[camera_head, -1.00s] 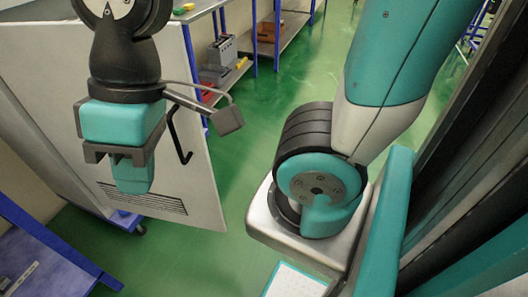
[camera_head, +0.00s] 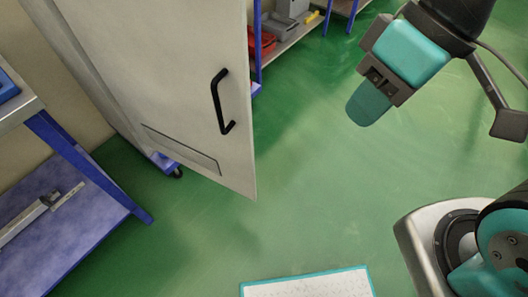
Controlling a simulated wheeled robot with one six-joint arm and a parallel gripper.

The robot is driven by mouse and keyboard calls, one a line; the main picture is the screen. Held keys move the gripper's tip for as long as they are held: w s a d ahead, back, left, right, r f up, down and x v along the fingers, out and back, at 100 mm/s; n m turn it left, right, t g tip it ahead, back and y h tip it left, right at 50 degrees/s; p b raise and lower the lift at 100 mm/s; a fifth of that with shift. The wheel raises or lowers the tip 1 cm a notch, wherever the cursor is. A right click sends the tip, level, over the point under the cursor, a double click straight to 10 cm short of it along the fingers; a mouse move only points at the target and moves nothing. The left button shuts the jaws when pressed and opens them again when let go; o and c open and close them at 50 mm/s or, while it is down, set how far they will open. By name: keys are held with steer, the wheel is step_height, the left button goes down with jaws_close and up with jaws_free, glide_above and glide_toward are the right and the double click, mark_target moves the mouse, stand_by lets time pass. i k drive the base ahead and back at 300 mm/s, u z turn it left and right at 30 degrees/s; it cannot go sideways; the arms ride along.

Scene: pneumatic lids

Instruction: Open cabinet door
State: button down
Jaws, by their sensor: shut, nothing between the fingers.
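A pale grey cabinet on casters stands at the upper left. Its door (camera_head: 185,70) faces me and carries a black bar handle (camera_head: 217,102) near its right edge and a vent panel near its bottom. The door looks shut, though its upper part is cut off by the frame. My gripper (camera_head: 368,103), teal and dark grey, hangs at the upper right, well to the right of the handle and apart from it. It is shut and empty. Nothing covers the handle.
A blue-framed workbench (camera_head: 75,165) with a lower shelf stands at the left, holding a metal tool. Blue-legged shelving (camera_head: 300,45) with grey and red items stands behind. Green floor (camera_head: 290,190) lies clear between cabinet and gripper.

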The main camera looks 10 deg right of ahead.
mark_target(178, 70)
steer(key=k, duration=0.35)
steer(key=u, duration=0.9)
steer(key=i, duration=0.5)
steer(key=z, duration=0.05)
